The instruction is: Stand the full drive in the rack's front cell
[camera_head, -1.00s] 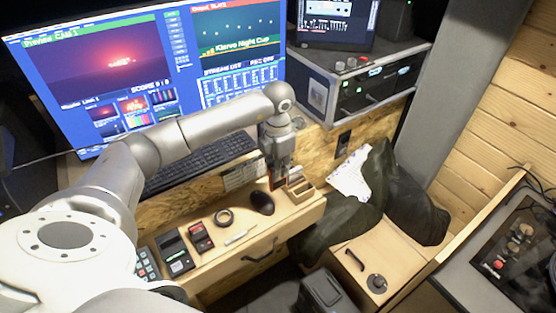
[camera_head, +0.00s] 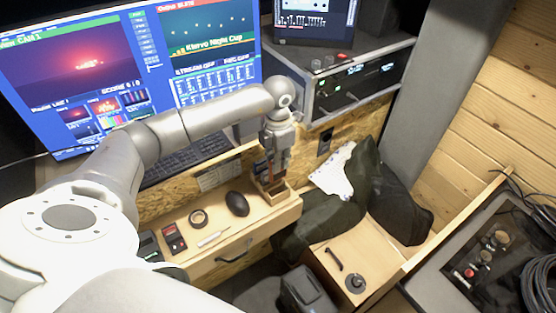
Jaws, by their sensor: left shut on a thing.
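The rack (camera_head: 281,191) is a small light wooden holder at the right end of the wooden ledge, below the keyboard. My left gripper (camera_head: 271,172) points down right over the rack. It is shut on the drive (camera_head: 261,170), a small dark piece with a reddish-brown edge, mostly covered by the fingers. The drive's lower end is at or just above the rack's left part. I cannot tell whether it is inside a cell or touching. My right gripper is not in view.
Monitors (camera_head: 85,70) stand behind. A dark jacket (camera_head: 345,205) lies close to the right of the rack.

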